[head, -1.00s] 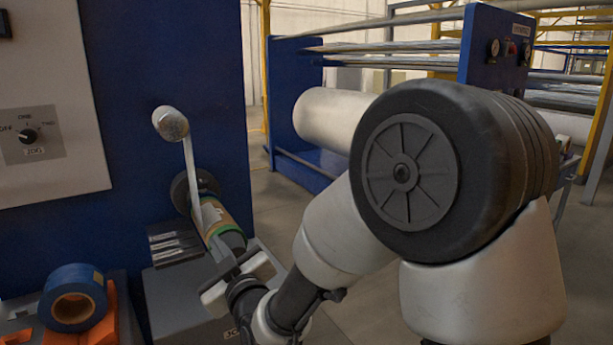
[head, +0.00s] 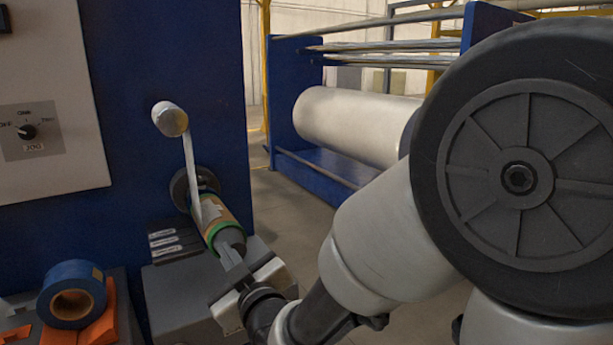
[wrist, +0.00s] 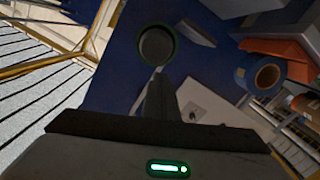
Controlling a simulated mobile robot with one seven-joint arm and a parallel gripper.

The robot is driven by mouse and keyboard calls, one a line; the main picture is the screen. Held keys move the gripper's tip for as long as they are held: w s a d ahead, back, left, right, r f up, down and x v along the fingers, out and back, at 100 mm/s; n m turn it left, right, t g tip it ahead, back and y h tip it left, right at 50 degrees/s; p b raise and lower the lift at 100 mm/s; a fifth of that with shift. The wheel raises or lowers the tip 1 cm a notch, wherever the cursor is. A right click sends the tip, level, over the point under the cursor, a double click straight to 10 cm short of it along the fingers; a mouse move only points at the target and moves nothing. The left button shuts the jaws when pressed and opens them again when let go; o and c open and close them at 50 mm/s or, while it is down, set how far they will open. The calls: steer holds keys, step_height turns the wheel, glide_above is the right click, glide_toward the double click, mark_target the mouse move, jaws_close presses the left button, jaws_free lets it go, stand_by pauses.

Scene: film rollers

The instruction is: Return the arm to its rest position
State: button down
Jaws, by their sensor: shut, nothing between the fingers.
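My gripper (head: 232,262) is shut and empty in the head view. Its fingertips point at the near end of a dark roller (head: 228,238) that carries a brown and green core (head: 212,213). I cannot tell the exact gap between them in the head view. My arm runs from the lower right, with a large dark round joint filling the right side. In the wrist view my gripper (wrist: 160,85) shows its closed fingers, with the round roller end (wrist: 157,45) just beyond them.
A white strip (head: 191,160) runs from an upper roller (head: 170,119) to the core. A blue tape roll (head: 72,292) sits on an orange holder (head: 102,325) at lower left. A blue machine panel (head: 180,60) stands behind. A large white roll (head: 350,122) lies farther back.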

steer(key=s+d+m+g+h, duration=0.2)
steer(key=d+m+h, duration=0.1)
steer(key=d, duration=0.6)
steer(key=s+d+m+g+h, duration=0.2)
steer(key=s+d+m+h, duration=0.15)
steer(key=d, duration=0.65)
steer(key=s+d+m+g+h, duration=0.4)
steer(key=s+d, duration=0.6)
steer(key=s, duration=0.5)
step_height(320, 180, up, 22)
steer(key=g+y+p, duration=0.1)
steer(key=p, duration=2.1)
steer(key=shift+s, duration=0.2)
steer(key=shift+a+y, duration=0.1)
steer(key=shift+y, duration=0.15)
